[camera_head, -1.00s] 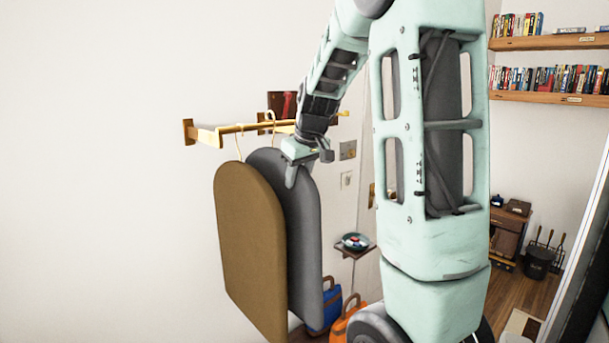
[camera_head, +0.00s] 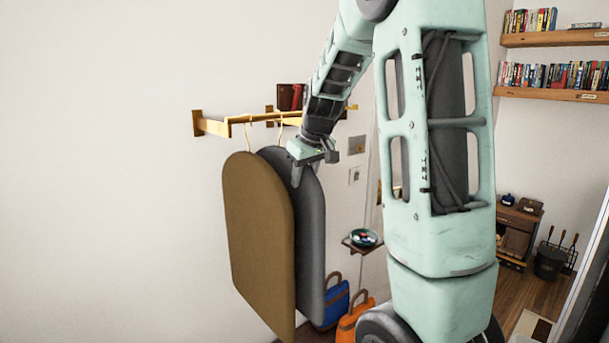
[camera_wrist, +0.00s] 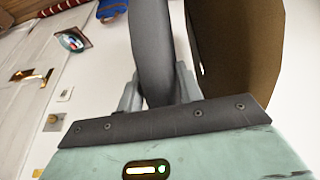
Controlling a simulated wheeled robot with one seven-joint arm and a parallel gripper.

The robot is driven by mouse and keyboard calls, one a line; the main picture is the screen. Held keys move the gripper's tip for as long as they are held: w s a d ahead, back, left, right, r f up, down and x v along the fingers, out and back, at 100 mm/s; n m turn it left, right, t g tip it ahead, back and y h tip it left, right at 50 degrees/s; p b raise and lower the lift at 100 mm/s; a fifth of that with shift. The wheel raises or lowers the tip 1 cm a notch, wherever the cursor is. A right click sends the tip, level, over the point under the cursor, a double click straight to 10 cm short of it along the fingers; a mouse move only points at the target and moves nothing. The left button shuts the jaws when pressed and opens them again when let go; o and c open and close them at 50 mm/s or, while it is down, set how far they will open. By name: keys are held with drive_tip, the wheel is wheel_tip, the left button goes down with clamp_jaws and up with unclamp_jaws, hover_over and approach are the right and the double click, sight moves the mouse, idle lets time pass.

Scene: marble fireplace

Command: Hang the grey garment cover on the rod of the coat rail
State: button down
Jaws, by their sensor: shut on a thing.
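The grey garment cover (camera_head: 313,230) hangs upright behind and to the right of a brown cover (camera_head: 258,230). My gripper (camera_head: 297,178) is shut on the grey cover near its top right edge. In the wrist view the grey cover (camera_wrist: 152,45) stands between my two fingers (camera_wrist: 158,95). The yellow coat rail (camera_head: 238,119) is on the wall above both covers. The grey cover's thin hook (camera_head: 282,125) reaches up to the height of the rod. I cannot tell whether it bears on the rod. The brown cover's hook (camera_head: 249,135) is at the rod, further left.
Dark red books (camera_head: 291,97) stand behind the rail. A small shelf with a bowl (camera_head: 363,238) is on the wall at right. Blue (camera_head: 335,303) and orange (camera_head: 352,320) bags stand below. The wall left of the rail is bare.

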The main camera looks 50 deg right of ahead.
drive_tip(key=c, duration=0.9)
unclamp_jaws()
drive_tip(key=shift+f, duration=0.15)
drive_tip(key=shift+o, duration=0.2)
drive_tip(key=b+v, duration=0.4)
drive_tip(key=v, duration=1.3)
drive_tip(key=shift+r, duration=0.2)
drive_tip(key=shift+s+a, duration=0.1)
drive_tip(key=shift+a, duration=0.05)
